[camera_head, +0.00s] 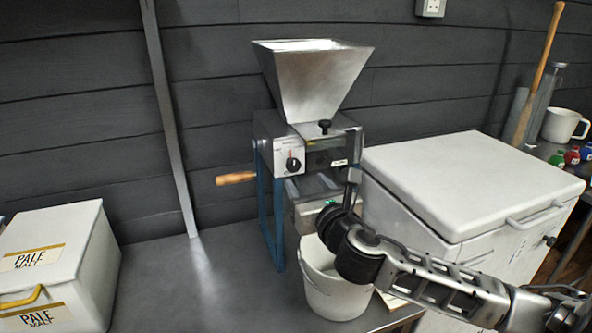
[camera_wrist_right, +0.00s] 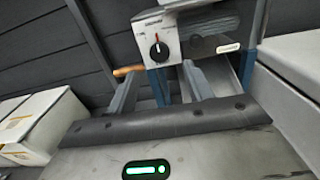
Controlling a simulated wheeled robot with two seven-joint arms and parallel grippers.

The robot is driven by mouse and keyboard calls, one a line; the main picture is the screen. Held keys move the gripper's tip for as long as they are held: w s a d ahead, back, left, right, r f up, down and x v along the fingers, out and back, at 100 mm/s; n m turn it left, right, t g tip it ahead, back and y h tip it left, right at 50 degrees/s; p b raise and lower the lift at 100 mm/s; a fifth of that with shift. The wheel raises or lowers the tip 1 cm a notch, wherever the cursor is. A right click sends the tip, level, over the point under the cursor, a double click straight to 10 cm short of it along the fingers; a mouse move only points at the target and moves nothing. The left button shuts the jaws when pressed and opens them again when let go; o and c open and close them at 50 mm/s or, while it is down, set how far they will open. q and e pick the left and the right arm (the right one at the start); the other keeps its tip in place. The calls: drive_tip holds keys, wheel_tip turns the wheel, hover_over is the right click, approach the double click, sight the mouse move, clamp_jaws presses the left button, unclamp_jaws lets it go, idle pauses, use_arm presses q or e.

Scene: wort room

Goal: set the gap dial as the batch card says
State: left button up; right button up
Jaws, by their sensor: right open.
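My right gripper (camera_head: 312,183) is in front of the mill, just below and to the right of the dial. Its two grey fingers (camera_wrist_right: 160,82) are apart with nothing between them, and the dial lies beyond and above their tips, apart from them. No readable batch card shows. My left gripper is out of view.
A white bucket (camera_head: 333,290) stands under the mill. The wooden crank handle (camera_head: 236,178) sticks out left. A white lidded bin (camera_head: 470,185) stands close on the right. A pale malt box (camera_head: 60,255) is at the left, with bare counter (camera_head: 200,280) between.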

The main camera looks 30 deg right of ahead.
sight(294, 168)
drive_tip(key=x, duration=0.7)
drive_tip(key=shift+w, duration=0.1)
drive_tip(key=c, duration=0.9)
